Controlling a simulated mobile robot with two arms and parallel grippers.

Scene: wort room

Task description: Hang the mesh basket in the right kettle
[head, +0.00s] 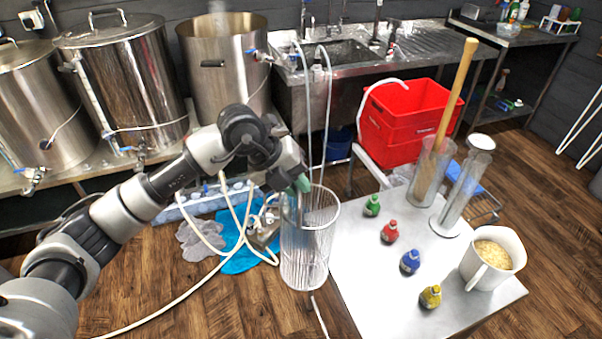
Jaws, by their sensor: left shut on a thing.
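The mesh basket (306,255) is a tall silvery wire cylinder, upright in the middle of the head view. My left gripper (300,186) is at its top rim and is shut on it, holding it in front of the metal table's left edge. The right kettle (228,85) is a steel pot without a lid, at the back, up and left of the basket. Steam or haze shows at its top. Its inside is mostly hidden. My right gripper is not in view.
Two lidded kettles (125,85) stand left of the open one. A metal table (350,270) bears small coloured bottles, glass cylinders and a jug of grain (492,258). A red crate (405,120) stands behind it. Hoses (205,235) and a blue cloth (240,258) lie low behind the basket.

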